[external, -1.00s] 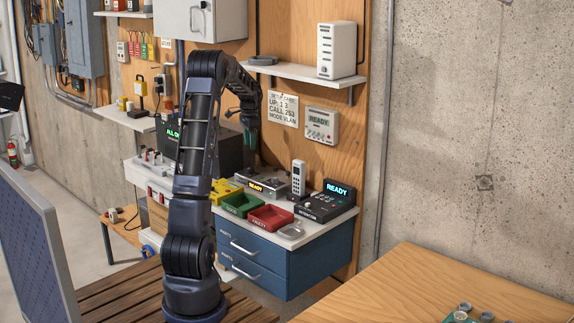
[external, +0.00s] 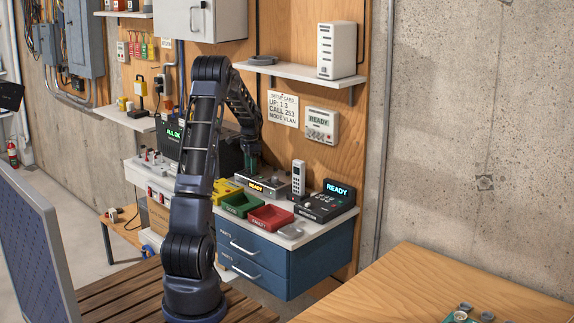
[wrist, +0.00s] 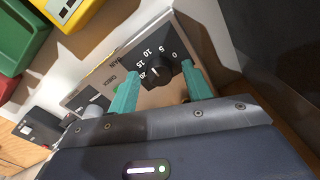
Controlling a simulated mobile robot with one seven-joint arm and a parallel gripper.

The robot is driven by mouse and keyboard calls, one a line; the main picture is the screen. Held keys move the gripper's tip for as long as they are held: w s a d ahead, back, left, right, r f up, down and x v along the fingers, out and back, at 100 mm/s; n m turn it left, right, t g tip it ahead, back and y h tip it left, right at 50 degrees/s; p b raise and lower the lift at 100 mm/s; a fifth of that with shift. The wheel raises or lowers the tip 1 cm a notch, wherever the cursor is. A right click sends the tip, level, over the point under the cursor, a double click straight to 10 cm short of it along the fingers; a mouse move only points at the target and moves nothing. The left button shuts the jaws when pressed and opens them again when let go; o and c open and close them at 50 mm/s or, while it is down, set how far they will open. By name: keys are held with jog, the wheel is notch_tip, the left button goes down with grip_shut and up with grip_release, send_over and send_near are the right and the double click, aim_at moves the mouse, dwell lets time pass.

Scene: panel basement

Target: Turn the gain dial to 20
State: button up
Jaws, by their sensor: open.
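The gain dial (wrist: 161,73) is a black knob on a grey panel in the wrist view, with printed marks from 0 to 20 around it. A small pale mark shows on the knob's left side; I cannot read its setting surely. My gripper (wrist: 162,83) is open, its two teal fingers on either side of the knob, apart from each other. I cannot tell whether they touch it. In the external view my gripper (external: 251,166) is low over the grey unit (external: 268,187) with an amber READY display; the dial itself is hidden there.
Green (external: 238,211) and red (external: 268,223) bins stand in front of the unit, with a yellow box (external: 224,189) to its left. A white handset (external: 298,176) and a black console (external: 322,205) are to the right. A CHECK label shows near the dial.

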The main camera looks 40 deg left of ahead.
jog(key=shift+c, duration=0.2)
jog(key=c, duration=0.9)
jog(key=shift+n, duration=0.4)
jog(key=n, duration=1.1)
jog(key=shift+n, duration=2.2)
